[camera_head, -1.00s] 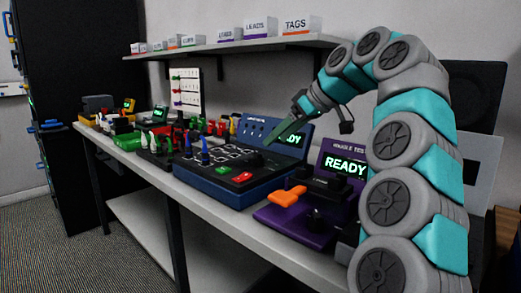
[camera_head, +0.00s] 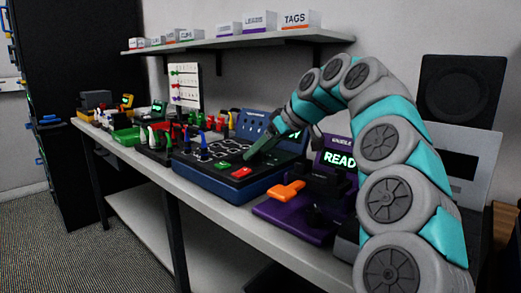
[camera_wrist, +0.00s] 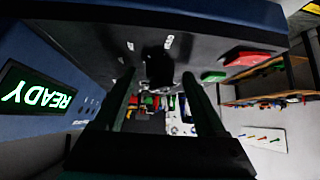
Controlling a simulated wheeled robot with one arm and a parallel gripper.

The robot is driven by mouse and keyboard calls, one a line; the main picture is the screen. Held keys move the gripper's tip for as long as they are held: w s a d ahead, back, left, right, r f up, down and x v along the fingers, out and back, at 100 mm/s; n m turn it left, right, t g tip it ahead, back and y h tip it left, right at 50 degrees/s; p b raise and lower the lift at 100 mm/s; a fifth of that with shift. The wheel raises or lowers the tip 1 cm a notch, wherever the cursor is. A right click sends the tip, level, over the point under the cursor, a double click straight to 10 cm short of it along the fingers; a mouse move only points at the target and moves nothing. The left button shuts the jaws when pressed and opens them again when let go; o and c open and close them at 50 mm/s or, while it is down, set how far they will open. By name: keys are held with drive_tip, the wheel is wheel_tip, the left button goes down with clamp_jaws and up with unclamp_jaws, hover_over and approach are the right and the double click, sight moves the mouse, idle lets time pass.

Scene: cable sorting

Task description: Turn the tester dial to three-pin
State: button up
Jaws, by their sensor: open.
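The blue tester (camera_head: 223,188) stands on the bench, with a lit READY screen (camera_wrist: 38,97) filling the left of the wrist view. A black dial (camera_wrist: 160,64) with small white marks around it sits on its dark panel. My gripper (camera_head: 248,158) is low over the right part of that panel in the head view. In the wrist view my gripper (camera_wrist: 158,76) is open, with one finger on each side of the dial; I cannot tell whether they touch it. The dial's pointer is too dark to read. My fingers hide the dial in the head view.
A green button (camera_head: 223,167) and a red button (camera_head: 241,172) are close to my fingers. A purple tester (camera_head: 285,219) with an orange part (camera_head: 287,190) stands to the right. Cables and connectors crowd the bench to the left. A shelf (camera_head: 240,46) hangs above.

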clamp_jaws()
idle(0.6)
